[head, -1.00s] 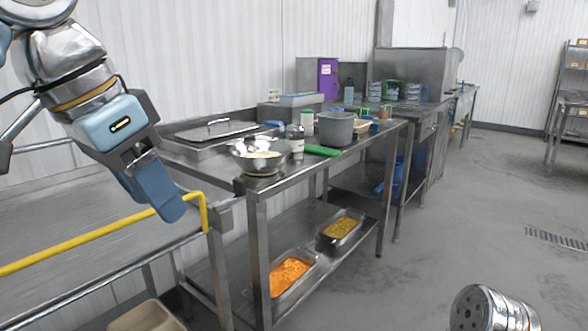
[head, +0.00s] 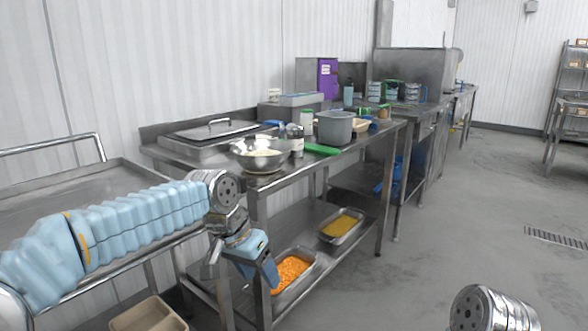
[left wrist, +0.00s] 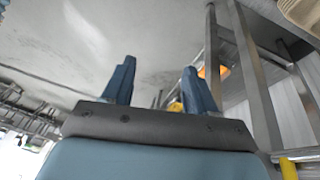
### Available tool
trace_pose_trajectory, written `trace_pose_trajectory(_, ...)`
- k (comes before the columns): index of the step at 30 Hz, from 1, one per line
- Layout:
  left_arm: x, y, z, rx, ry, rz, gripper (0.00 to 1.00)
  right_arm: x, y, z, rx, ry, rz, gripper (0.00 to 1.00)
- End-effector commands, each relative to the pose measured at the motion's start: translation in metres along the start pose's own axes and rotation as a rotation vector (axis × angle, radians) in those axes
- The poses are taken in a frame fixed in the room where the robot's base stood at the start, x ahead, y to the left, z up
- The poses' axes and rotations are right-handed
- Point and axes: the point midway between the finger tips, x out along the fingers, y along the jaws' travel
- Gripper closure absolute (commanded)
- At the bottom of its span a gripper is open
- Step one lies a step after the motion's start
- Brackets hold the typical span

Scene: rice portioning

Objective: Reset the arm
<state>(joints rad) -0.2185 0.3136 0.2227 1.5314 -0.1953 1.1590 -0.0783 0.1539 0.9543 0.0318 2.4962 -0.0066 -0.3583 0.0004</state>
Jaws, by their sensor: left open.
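My left arm comes in from the left in the head view, in front of the steel table. Its gripper (head: 268,277) points down beside the table's front leg, near the lower shelf. In the left wrist view the two blue fingers of my left gripper (left wrist: 160,88) stand apart with nothing between them. Of my right arm, only a silver joint shows at the bottom right of the head view; its gripper is out of sight.
The steel table (head: 300,179) carries a metal bowl (head: 258,154), a grey pot (head: 336,127) and a lidded pan (head: 215,132). Pans of orange food (head: 291,271) and yellow food (head: 342,226) are on its lower shelf (head: 322,256).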

Motion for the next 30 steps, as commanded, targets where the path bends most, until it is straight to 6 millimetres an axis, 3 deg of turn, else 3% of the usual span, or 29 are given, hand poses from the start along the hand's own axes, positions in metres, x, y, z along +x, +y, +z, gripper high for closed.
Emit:
trace_pose_trajectory(1,0.047,-0.009,0.008,-0.034,-0.026,0.022,0.43,0.0,0.0,0.0,0.0,0.0,0.0,0.57)
trace_pose_trajectory(4,0.131,-0.023,0.03,-0.116,-0.04,0.063,0.43,0.0,0.0,0.0,0.0,0.0,0.0,0.57)
trace_pose_trajectory(6,0.188,-0.029,0.056,-0.184,-0.051,0.089,0.43,0.0,0.0,0.0,0.0,0.0,0.0,0.57)
trace_pose_trajectory(9,0.26,-0.033,0.107,-0.294,-0.066,0.117,0.43,0.0,0.0,0.0,0.0,0.0,0.0,0.57)
trace_pose_trajectory(13,0.331,-0.025,0.19,-0.451,-0.088,0.133,0.43,0.0,0.0,0.0,0.0,0.0,0.0,0.57)
trace_pose_trajectory(15,0.353,-0.018,0.234,-0.53,-0.1,0.129,0.43,0.0,0.0,0.0,0.0,0.0,0.0,0.57)
trace_pose_trajectory(18,0.37,-0.006,0.284,-0.619,-0.112,0.116,0.43,0.0,0.0,0.0,0.0,0.0,0.0,0.57)
trace_pose_trajectory(21,0.376,0.002,0.316,-0.676,-0.12,0.1,0.43,0.0,0.0,0.0,0.0,0.0,0.0,0.57)
trace_pose_trajectory(24,0.377,0.005,0.33,-0.7,-0.12,0.091,0.43,0.0,0.0,0.0,0.0,0.0,0.0,0.57)
trace_pose_trajectory(30,0.377,0.005,0.331,-0.703,-0.117,0.089,0.43,0.0,0.0,0.0,0.0,0.0,0.0,0.57)
